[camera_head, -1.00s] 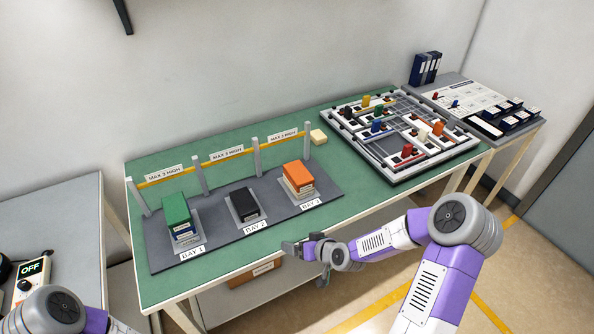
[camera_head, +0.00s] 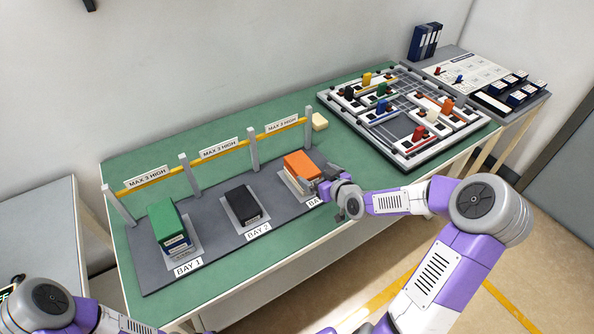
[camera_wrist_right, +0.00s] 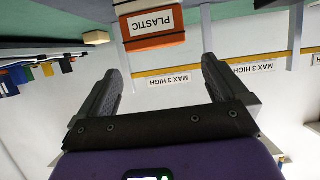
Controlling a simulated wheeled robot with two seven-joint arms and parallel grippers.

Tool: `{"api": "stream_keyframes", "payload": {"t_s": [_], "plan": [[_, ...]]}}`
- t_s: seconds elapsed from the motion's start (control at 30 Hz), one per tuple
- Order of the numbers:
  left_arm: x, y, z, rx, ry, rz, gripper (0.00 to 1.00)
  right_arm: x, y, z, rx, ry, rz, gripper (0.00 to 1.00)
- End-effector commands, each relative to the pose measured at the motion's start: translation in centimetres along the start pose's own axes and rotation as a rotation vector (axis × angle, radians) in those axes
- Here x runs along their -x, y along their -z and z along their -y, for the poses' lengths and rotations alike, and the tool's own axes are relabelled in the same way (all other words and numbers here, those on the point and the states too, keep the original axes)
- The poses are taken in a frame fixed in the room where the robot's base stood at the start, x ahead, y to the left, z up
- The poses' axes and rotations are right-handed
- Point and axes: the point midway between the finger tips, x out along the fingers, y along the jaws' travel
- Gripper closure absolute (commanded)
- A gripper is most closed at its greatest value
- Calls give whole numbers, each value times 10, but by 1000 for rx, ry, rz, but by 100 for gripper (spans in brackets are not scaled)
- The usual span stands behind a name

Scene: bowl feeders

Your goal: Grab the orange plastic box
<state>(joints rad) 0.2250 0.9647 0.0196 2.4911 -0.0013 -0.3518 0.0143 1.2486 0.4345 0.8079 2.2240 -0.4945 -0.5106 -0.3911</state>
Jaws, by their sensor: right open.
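The orange plastic box (camera_head: 301,164) sits on top of a small stack in the bay at the right end of the grey board, with a pale layer under it. In the right wrist view the orange box (camera_wrist_right: 158,42) appears upside down, with a white "PLASTIC" label, ahead of the fingers. My right gripper (camera_head: 322,187) is at the front right of the stack, close to the box. In the wrist view its fingers (camera_wrist_right: 161,76) are apart with nothing between them. Contact with the stack cannot be told from the head view. My left gripper is out of view.
A green box (camera_head: 166,222) on a stack stands in Bay 1, and a black box (camera_head: 243,203) in Bay 2. Grey posts with a yellow rail (camera_head: 220,154) run behind the bays. A cream block (camera_head: 319,121) and a peg board (camera_head: 405,115) lie to the right.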

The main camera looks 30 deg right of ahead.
Motion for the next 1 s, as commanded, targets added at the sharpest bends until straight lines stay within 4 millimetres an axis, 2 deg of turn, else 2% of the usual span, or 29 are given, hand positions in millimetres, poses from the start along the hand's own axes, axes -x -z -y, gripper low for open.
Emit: {"api": "stream_keyframes", "payload": {"t_s": [0.03,0.17,0.47,0.73,1.0], "plan": [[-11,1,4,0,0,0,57,-4,-11,0,0,0,0,0],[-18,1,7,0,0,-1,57,-8,-17,0,-1,1,0,0],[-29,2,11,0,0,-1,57,-38,-17,0,-2,1,-2,0],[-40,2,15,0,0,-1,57,-76,-16,-2,-3,2,-1,0],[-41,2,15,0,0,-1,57,-83,-14,-2,-1,0,1,0]]}}
